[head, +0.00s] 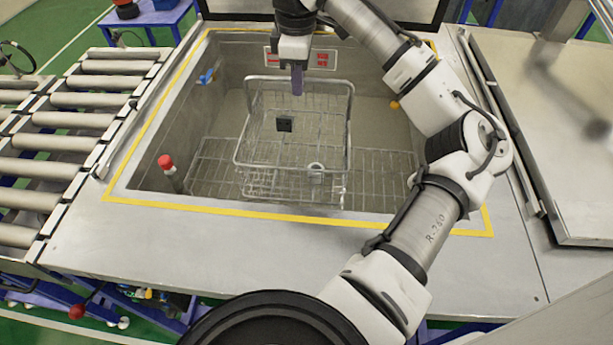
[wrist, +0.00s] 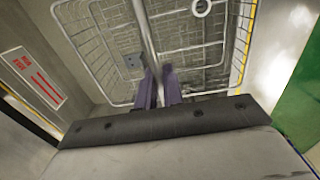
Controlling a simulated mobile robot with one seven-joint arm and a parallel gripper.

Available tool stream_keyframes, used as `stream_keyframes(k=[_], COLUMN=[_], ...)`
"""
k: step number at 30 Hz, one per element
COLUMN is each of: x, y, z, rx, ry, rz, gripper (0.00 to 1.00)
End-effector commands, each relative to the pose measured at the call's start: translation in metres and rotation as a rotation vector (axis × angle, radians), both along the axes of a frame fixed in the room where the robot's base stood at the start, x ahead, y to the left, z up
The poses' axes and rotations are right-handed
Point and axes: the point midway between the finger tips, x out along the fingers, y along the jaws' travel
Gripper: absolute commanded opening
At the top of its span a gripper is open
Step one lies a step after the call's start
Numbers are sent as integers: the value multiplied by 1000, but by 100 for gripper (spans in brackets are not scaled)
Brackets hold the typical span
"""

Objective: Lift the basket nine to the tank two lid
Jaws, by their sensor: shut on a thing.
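The wire basket (head: 241,125) is inside the open tank, with a small black tag (head: 285,124) on it and a pale ring-shaped part (head: 316,170) low within it. My gripper (head: 297,90) is at the basket's far side, its purple fingers pointing down at the top bar. In the wrist view the fingers of my gripper (wrist: 160,88) are shut on either side of the basket's bar (wrist: 146,35). The basket's mesh (wrist: 95,50) fills the upper part of that view. I cannot tell whether the basket's base touches the tank's floor grate.
The tank's rim has a yellow line (head: 220,208). A red-topped knob (head: 166,162) stands at its left front, and a blue valve (head: 206,77) is on the left wall. A roller conveyor (head: 80,120) lies left. A flat steel panel (head: 545,130) lies right, beyond my arm.

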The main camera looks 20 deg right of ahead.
Motion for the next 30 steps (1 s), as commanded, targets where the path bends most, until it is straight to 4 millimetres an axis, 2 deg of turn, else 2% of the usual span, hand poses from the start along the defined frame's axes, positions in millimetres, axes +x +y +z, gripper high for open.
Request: stream_keyframes(k=[18,30], x=[0,0], y=[0,0], z=[56,62], rx=[-2,0], ry=[-3,-2], rz=[0,1], gripper=[0,0])
